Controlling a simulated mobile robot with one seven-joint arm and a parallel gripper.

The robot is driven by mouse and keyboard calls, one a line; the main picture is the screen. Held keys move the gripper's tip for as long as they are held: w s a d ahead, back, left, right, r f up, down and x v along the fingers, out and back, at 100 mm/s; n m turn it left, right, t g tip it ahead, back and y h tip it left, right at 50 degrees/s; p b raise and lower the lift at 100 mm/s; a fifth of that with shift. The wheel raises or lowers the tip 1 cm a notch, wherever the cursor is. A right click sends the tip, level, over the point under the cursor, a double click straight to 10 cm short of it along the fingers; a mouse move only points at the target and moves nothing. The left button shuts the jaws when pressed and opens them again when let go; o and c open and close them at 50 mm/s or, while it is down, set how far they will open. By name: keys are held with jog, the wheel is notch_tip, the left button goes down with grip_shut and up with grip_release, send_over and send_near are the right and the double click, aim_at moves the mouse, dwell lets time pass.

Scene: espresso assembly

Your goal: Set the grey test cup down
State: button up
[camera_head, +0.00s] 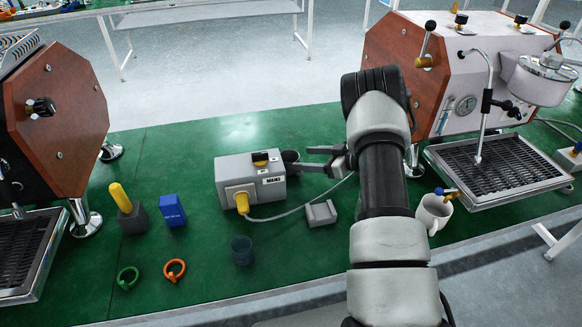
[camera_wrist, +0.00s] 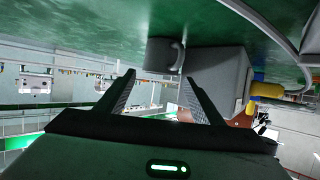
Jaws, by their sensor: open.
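The grey test cup (camera_head: 290,157) is dark in the head view and stands on the green mat at the right end of the grey mains box (camera_head: 250,177). In the wrist view, which is upside down, the cup (camera_wrist: 160,54) shows its handle and has its base against the mat. My gripper (camera_head: 315,159) reaches in from the right, low over the mat. In the wrist view its fingers (camera_wrist: 158,76) are spread, with the cup just beyond the tips and nothing held. Whether the cup touches the box is unclear.
A pale mug (camera_head: 433,216) stands by the right espresso machine's drip tray (camera_head: 500,168). A grey block (camera_head: 320,213) and a cable lie in front of my gripper. A dark blue-grey cup (camera_head: 242,251), a blue box (camera_head: 172,210) and two rings stand or lie left.

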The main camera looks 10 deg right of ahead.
aim_at(298, 172)
jog(key=b+x, duration=0.1)
jog(key=x, duration=0.3)
jog(key=shift+a+r, duration=0.1)
jog(key=shift+r, duration=0.05)
jog(key=shift+c, duration=0.4)
jog(key=shift+r, duration=0.1)
jog(key=c, duration=0.9)
